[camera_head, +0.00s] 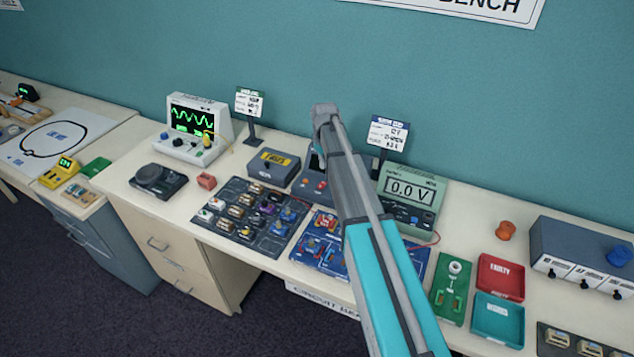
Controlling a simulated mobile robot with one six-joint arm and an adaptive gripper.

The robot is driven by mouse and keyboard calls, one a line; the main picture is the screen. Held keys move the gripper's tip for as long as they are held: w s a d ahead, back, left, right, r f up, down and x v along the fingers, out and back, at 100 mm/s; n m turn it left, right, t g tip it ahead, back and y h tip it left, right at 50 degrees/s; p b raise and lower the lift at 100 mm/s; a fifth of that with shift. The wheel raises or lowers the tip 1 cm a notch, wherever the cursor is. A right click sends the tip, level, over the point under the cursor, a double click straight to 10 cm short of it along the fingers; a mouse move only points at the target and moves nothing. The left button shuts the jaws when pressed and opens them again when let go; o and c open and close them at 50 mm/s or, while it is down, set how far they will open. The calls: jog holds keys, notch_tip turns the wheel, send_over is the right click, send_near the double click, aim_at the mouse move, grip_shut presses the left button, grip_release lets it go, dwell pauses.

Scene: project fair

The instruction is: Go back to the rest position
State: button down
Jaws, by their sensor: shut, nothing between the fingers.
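My arm (385,280) rises from the bottom edge in the head view, turquoise below and grey above. Its grey upper end (325,112) stands in front of the teal wall, above the bench. No gripper fingers can be made out, and the arm hides part of the bench behind it.
The cream bench (235,155) holds an oscilloscope (195,125), a parts tray (250,215), blue circuit boards (318,240), a multimeter (408,195), a green board (452,290), a red tray (501,277), a teal tray (498,318) and a grey box (580,255). Two sign stands rise near the wall.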

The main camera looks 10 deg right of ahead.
dwell(0.5)
jog(key=s+a+m, duration=0.1)
jog(key=s+m, duration=0.3)
jog(key=s, duration=2.5)
jog(key=shift+s+a+m, duration=0.15)
jog(key=shift+a+m, duration=0.2)
jog(key=shift+m, duration=0.05)
